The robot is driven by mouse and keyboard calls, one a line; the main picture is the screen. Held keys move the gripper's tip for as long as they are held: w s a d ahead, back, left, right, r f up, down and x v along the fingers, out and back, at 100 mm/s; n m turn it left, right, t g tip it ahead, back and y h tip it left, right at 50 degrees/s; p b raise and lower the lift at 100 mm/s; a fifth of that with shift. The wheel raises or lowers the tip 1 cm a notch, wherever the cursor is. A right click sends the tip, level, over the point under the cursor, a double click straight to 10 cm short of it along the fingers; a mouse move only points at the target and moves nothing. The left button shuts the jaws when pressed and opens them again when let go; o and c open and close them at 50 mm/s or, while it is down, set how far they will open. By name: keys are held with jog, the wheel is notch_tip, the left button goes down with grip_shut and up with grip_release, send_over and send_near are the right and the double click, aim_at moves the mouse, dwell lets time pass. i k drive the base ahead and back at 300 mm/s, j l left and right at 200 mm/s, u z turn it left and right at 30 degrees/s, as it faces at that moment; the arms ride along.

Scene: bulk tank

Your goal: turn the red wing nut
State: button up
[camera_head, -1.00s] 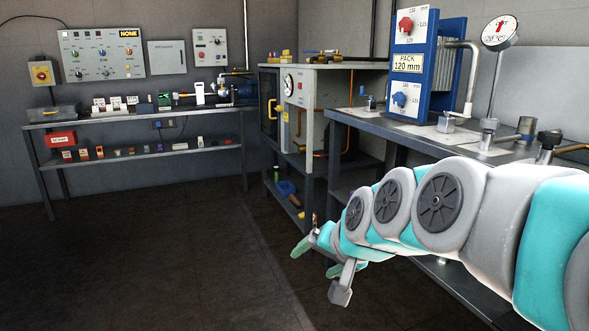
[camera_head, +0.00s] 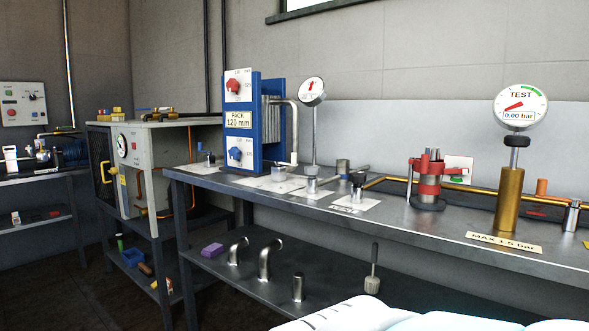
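A red nut-like part (camera_head: 236,87), the likely wing nut, is on the white upper plate of the blue pack unit (camera_head: 257,120). Its exact shape is too small to tell. A similar blue part (camera_head: 236,153) is on the lower plate, below the "PACK 120 mm" label. The unit stands upright on the left part of the long grey bench (camera_head: 455,225). My gripper is out of view. Only a pale piece of my arm shows at the bottom right edge, well below and right of the red part.
A pressure gauge marked "TEST" (camera_head: 520,107) stands on a brass post at the right. A red-clamped cylinder (camera_head: 428,185) and a smaller dial (camera_head: 311,92) also stand on the bench. The lower shelf holds bent pipes (camera_head: 270,258) and a purple block (camera_head: 212,250). Floor at lower left is clear.

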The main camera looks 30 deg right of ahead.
aim_at(455, 171)
jog(key=z, duration=1.65)
